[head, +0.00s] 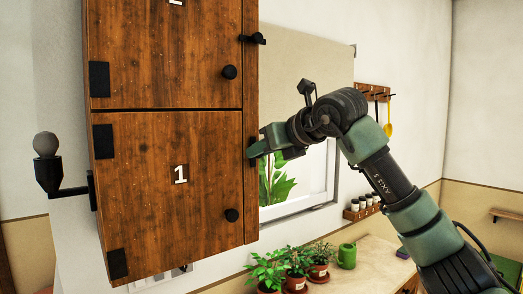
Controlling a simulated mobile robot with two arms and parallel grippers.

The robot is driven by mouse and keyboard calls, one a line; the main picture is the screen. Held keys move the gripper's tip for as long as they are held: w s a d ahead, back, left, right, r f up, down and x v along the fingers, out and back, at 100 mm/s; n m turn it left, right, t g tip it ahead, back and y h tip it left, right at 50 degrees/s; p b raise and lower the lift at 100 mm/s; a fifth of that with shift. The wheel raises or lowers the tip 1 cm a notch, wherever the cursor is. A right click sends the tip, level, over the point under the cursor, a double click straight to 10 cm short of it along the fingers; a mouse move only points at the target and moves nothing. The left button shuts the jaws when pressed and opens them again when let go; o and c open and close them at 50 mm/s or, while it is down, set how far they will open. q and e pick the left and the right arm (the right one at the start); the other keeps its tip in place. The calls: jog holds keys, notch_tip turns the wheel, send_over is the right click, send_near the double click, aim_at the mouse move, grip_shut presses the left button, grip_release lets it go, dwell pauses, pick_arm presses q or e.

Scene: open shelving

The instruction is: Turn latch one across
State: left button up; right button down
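A wooden cabinet on the left has a lower door marked 1 (180,190), with a round black knob (231,215) at its lower right. This door looks closed. My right gripper (256,149) reaches in from the right to the cabinet's right edge, level with the upper part of door 1. Its tip is at or very close to the edge strip. Latch one is not clearly visible; the gripper covers that area of the strip. I cannot tell whether the fingers are open or shut. My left gripper is out of view.
The door above (165,60) has its own black latch (253,39) lying sideways on the edge strip. A wall lamp (47,160) is left of the cabinet. A window is behind the gripper.

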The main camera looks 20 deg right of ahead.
jog(key=shift+d+m, duration=0.1)
jog(key=shift+m, duration=0.2)
jog(key=m+y+b, duration=0.2)
jog(key=m, duration=0.2)
jog(key=m+y+b, duration=0.2)
jog(key=m+y, duration=0.1)
jog(key=m, duration=0.1)
jog(key=f+m+y+b, duration=0.1)
jog(key=m+y+b, duration=0.1)
jog(key=m+b, duration=0.1)
jog(key=shift+w+d+m+t, duration=0.15)
jog(key=shift+d+m+t, duration=0.25)
jog(key=shift+m, duration=0.4)
jog(key=shift+r+m+y, duration=0.1)
jog(key=shift+m+y, duration=0.2)
jog(key=c, duration=1.2)
grip_release()
jog(key=shift+c, duration=0.2)
